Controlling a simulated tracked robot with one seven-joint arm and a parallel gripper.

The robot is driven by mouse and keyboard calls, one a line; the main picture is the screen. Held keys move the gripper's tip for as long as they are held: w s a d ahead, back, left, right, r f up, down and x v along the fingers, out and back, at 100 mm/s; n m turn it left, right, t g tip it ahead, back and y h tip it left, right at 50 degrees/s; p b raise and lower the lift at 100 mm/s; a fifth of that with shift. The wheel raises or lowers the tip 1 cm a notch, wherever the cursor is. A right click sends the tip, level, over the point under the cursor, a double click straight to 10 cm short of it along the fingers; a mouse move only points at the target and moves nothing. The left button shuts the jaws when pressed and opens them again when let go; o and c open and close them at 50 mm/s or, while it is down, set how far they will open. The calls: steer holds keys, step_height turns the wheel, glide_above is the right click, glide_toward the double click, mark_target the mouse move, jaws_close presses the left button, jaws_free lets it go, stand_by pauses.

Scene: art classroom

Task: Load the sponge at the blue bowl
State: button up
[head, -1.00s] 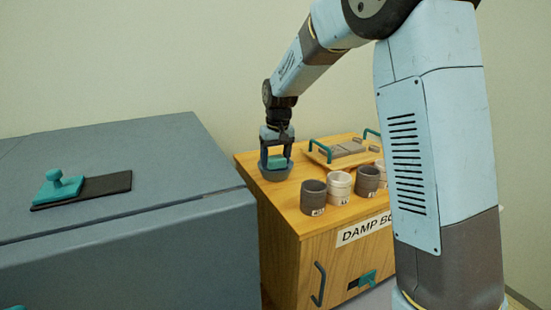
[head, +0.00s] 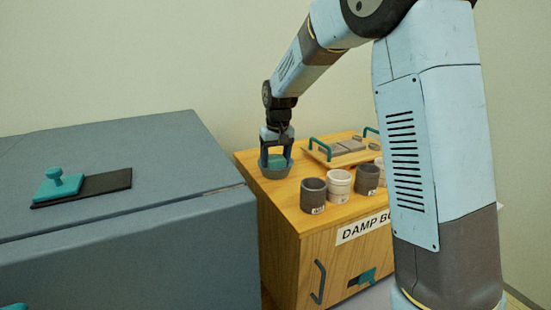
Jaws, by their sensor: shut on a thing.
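The blue bowl (head: 275,174), a small grey-blue one, stands at the back left of the wooden cabinet's top. The teal sponge (head: 277,160) is at the bowl's mouth, its lower part hidden by the near rim. My gripper (head: 277,157) points straight down over the bowl and is shut on the sponge, one finger on either side. I cannot tell whether the sponge touches the bowl's floor.
Several dark and pale cups (head: 313,195) stand right of the bowl. Behind them is a wooden tray (head: 325,160) with teal handles and grey slabs. The wooden cabinet (head: 285,235) has a "DAMP BO…" label. A large grey-blue box (head: 110,240) stands close on the left.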

mark_target(276, 158)
stand_by(0.4)
steer(key=shift+r, duration=3.5)
